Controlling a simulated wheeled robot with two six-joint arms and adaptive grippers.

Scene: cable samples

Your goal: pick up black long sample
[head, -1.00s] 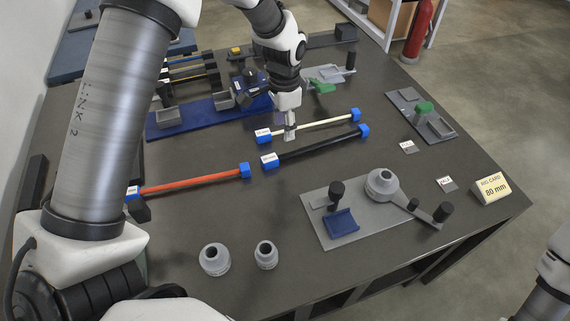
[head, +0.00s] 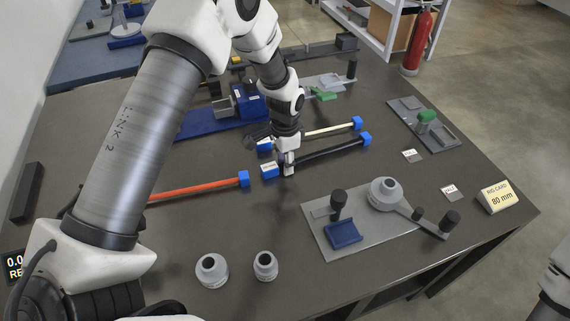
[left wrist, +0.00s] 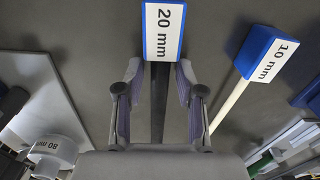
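The black long sample (head: 325,153) lies on the table, a black rod with a blue block at each end. The near-left block is labelled 20 mm in the left wrist view (left wrist: 164,32). My left gripper (head: 288,169) is down at the rod beside this block. In the left wrist view its two fingers (left wrist: 160,104) are apart, one on each side of the black rod, with gaps visible between rod and fingers. My right gripper is out of view; only part of the right arm shows at the lower right.
A white sample (head: 330,130) labelled 10 mm lies close behind the black one. An orange-red sample (head: 200,188) lies to the left. A grey fixture plate (head: 325,248) and two grey collars (head: 211,270) stand in front. A rig card (head: 497,197) stands at the right edge.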

